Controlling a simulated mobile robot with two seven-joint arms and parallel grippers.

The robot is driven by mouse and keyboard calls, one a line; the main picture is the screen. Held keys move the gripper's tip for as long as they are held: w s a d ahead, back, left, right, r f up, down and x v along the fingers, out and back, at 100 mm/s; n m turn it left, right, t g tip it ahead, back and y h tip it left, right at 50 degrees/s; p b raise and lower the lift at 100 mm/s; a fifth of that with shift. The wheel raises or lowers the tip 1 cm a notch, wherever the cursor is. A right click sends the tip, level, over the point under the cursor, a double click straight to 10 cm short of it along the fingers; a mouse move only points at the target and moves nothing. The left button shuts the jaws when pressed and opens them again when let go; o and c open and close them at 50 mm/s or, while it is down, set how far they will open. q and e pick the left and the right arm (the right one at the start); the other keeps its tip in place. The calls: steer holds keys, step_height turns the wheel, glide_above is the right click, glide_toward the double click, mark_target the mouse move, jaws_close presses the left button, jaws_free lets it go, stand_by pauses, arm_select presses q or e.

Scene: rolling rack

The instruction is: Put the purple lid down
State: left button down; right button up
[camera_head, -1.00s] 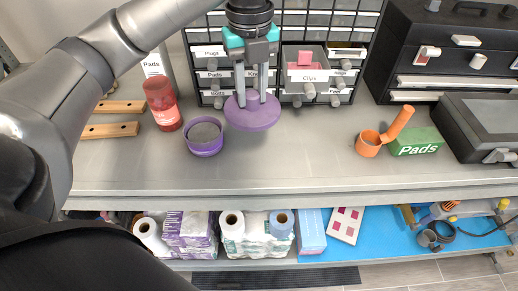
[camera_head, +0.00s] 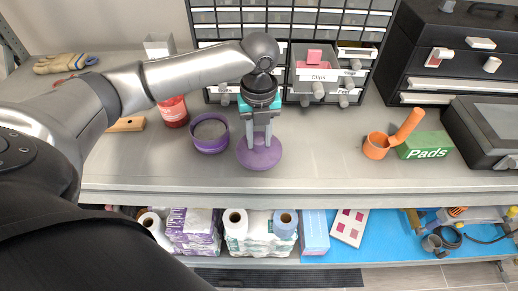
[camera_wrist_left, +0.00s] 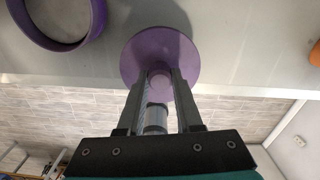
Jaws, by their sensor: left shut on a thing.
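The purple lid (camera_head: 260,155) is a round disc at the shelf surface, to the right of the purple container (camera_head: 210,146). My left gripper (camera_head: 259,143) comes down onto the lid from above, with its fingers shut on the lid's knob. In the left wrist view the lid (camera_wrist_left: 152,50) sits at the fingertips, its knob between the fingers of the gripper (camera_wrist_left: 159,84). The purple container's round rim (camera_wrist_left: 93,32) shows at the upper left there. The lid looks flat on or very close to the shelf; I cannot tell whether it touches.
A red jar (camera_head: 174,112) stands behind the container. To the right are an orange scoop (camera_head: 377,146), a green Pads box (camera_head: 425,146) and a dark case (camera_head: 485,130). Drawers (camera_head: 312,75) stand at the back. The shelf (camera_head: 318,150) between lid and scoop is clear.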

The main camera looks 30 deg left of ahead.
mark_target(259, 150)
arm_select(q)
steer(key=shift+f, duration=2.2)
steer(key=c, duration=0.6)
jaws_free()
steer(key=shift+f, duration=0.15)
step_height(259, 150, up, 12)
steer(key=shift+r, duration=0.2)
steer(key=shift+f, duration=0.1)
